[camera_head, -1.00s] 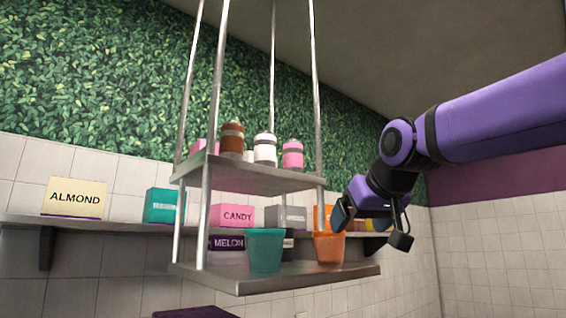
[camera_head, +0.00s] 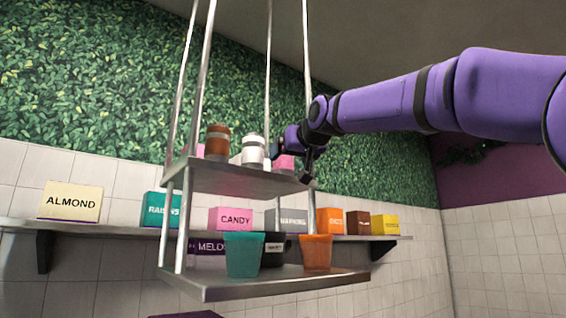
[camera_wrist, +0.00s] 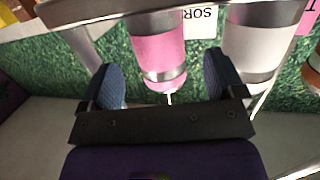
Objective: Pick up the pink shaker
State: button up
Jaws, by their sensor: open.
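The pink shaker (camera_head: 284,162) stands on the upper hanging shelf (camera_head: 240,180), at the right end of a row of shakers, partly hidden behind my gripper. In the wrist view the pink shaker (camera_wrist: 158,45) appears between my two open fingers, with its pink body and grey band in sight. My gripper (camera_wrist: 165,85) is open, with one blue-padded finger on each side of the shaker. I cannot tell whether either finger touches it. In the head view my gripper (camera_head: 292,155) is at the shelf's right end.
A white shaker (camera_head: 253,151) stands close beside the pink one, and a brown shaker (camera_head: 217,142) is farther left. A metal post (camera_head: 307,60) rises near my gripper. A teal cup (camera_head: 244,254) and an orange cup (camera_head: 316,252) stand on the lower shelf.

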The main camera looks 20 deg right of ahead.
aim_at(288, 159)
jog(key=shift+x, duration=2.65)
jog(key=c, duration=1.1)
